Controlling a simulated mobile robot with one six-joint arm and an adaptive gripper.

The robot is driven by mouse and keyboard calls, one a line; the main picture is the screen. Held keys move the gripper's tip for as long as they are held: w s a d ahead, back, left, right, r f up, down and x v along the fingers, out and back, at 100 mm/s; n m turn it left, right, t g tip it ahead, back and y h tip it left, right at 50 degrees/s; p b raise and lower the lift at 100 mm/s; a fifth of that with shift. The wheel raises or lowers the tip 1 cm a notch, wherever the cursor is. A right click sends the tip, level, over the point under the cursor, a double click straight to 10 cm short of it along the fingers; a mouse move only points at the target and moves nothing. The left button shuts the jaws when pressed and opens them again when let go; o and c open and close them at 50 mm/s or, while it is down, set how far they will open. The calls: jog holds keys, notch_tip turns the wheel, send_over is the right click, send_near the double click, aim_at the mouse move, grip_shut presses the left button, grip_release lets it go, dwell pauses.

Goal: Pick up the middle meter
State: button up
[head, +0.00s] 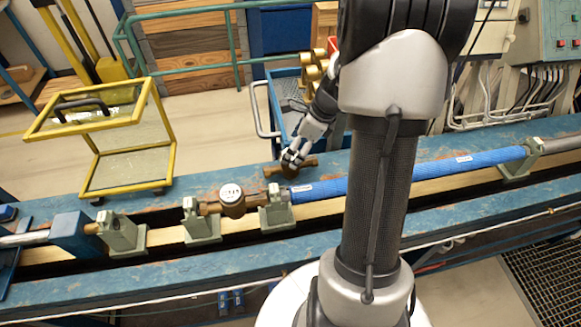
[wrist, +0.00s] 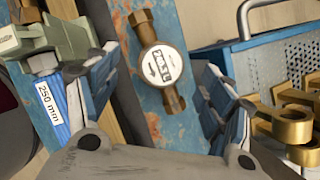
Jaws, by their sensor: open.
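A brown meter with brass threaded ends lies on the blue bench edge under my gripper (head: 293,157). In the wrist view this meter (wrist: 160,66) shows its round white face with an arrow. My open gripper (wrist: 158,78) has one blue-padded finger on each side of the meter, with a gap on both sides. In the head view my gripper partly covers this meter (head: 309,163). Another brown meter (head: 233,200) with a white face sits clamped in line between green holders. I cannot tell from the frames which one counts as the middle meter.
A blue pipe (head: 410,175) marked with labels runs right from a green holder (head: 277,211). A blue perforated cart (head: 284,95) with brass parts (head: 310,80) stands behind the bench. A yellow-framed guard (head: 124,140) stands at left.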

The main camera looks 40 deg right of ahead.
jog(key=b+x, duration=0.2)
jog(key=x, duration=0.2)
jog(key=shift+w+f, duration=0.15)
jog(key=shift+f, duration=0.2)
jog(key=shift+r, duration=0.1)
jog(key=shift+d, duration=0.1)
jog(key=shift+c, duration=0.4)
grip_shut()
